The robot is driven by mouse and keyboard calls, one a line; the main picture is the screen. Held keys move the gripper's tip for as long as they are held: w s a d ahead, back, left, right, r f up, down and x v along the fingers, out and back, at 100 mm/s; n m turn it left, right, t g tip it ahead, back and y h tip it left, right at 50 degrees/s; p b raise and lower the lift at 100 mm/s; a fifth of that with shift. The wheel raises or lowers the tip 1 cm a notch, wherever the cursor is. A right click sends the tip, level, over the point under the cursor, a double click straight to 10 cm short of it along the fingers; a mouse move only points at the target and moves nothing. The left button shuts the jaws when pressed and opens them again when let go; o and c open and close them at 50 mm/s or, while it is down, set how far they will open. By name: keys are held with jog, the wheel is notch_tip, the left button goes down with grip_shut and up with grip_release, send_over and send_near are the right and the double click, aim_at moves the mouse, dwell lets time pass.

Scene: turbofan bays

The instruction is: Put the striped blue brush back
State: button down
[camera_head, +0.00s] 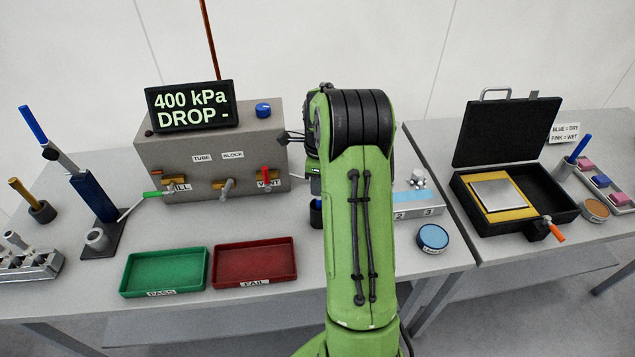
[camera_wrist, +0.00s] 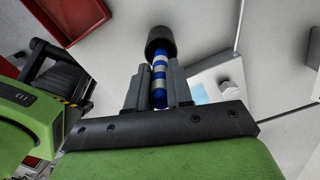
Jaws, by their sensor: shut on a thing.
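The striped blue brush (camera_wrist: 159,80) shows blue and white bands on its handle in the wrist view. My gripper (camera_wrist: 157,76) is shut on this handle. The handle's far end meets a dark round cup (camera_wrist: 161,40); I cannot tell whether the brush sits inside it or just above it. In the head view my green arm hides most of the gripper and the brush. A dark cup-like piece (camera_head: 316,214) with some blue above it shows at the arm's left edge, over the table.
The red FAIL tray (camera_head: 254,265) and green PASS tray (camera_head: 164,271) lie to the left. A grey block numbered 2 and 3 (camera_head: 418,204) and a blue round pad (camera_head: 432,237) are right of my arm. A grey console (camera_head: 211,150) stands behind.

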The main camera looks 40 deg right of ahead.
jog(key=c, duration=1)
grip_release()
jog(key=shift+f, duration=0.1)
